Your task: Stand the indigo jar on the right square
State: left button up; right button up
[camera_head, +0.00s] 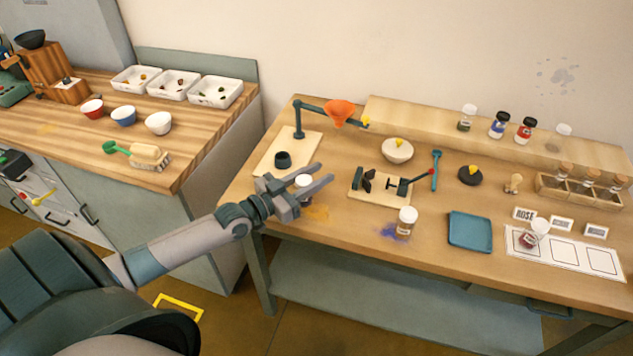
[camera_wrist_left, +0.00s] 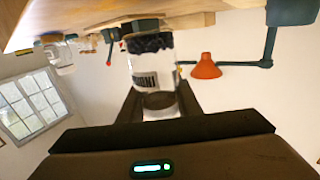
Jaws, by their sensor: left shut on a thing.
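My left gripper (camera_head: 309,188) is shut on a jar with a pale lid (camera_head: 304,181), at the table's left front. In the left wrist view this jar (camera_wrist_left: 152,66) appears upside down, with dark contents and a label I cannot read. Whether it touches the table is unclear. Another white-lidded jar (camera_head: 406,222) stands by a blue-violet smear. The white mat (camera_head: 517,263) has three squares. A jar with red contents (camera_head: 533,236) is at the left square, behind which a card reads ROSE (camera_head: 524,214). The right square (camera_head: 603,261) is empty. My right gripper is out of view.
A blue tray (camera_head: 470,231) lies between the white-lidded jar and the mat. A wooden stand with clamps (camera_head: 380,188) and an orange funnel (camera_head: 340,112) are near my left gripper. Several jars stand on the back shelf (camera_head: 430,118). An ochre smear (camera_head: 318,213) lies beside the gripper.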

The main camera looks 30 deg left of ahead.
pick_arm(q)
jog(key=shift+f, duration=0.6)
jog(key=shift+f+p, duration=0.5)
jog(key=shift+f, duration=0.2)
jog(key=shift+f, duration=0.15)
jog(key=o, duration=1.1)
jog(key=shift+s+f+b, duration=0.1)
jog(key=shift+b, duration=0.35)
